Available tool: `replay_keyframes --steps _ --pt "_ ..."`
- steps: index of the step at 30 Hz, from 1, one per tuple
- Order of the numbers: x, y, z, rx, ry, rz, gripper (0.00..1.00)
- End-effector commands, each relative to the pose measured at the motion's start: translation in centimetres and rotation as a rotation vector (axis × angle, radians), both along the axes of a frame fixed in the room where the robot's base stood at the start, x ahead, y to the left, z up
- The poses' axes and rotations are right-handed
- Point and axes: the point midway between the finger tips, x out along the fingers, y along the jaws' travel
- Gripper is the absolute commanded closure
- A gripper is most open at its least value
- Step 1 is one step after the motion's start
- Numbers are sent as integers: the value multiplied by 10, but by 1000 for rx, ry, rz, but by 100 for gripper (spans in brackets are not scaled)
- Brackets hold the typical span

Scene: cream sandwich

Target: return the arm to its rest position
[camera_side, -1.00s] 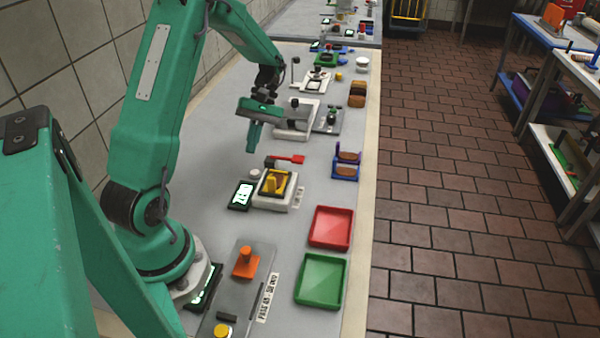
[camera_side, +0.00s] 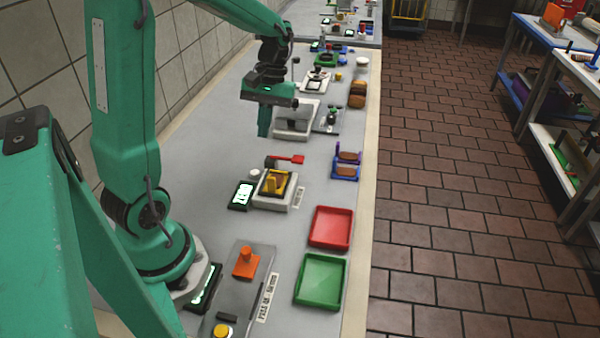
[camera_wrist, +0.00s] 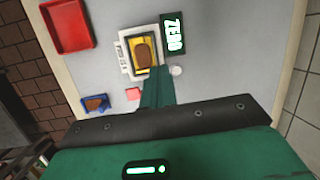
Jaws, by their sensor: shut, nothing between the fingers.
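My gripper (camera_side: 264,128) is shut and empty. It hangs above the counter (camera_side: 215,140), fingers pointing down, just left of a white press-like device (camera_side: 297,121). In the wrist view my gripper (camera_wrist: 157,84) shows as green fingers below a white scale-like unit (camera_wrist: 127,60). That unit has a yellow top with a brown oval piece (camera_wrist: 144,53) on it. In the side view the unit (camera_side: 275,205) stands nearer the camera than the gripper, apart from it.
A red tray (camera_side: 331,246) and a green tray (camera_side: 344,283) lie near the right edge. A blue holder (camera_side: 345,173) with brown pieces, a small display (camera_side: 241,196) and an orange knob (camera_side: 246,262) stand nearby. A tiled wall (camera_side: 60,60) runs along the left.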

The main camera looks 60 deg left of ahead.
Motion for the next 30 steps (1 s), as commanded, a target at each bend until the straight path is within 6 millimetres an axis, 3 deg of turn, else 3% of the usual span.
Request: replay_keyframes --steps 15,30 --pt "-25 -62 54 77 -321 -358 100" --pt "-62 -109 81 160 -622 -698 100"
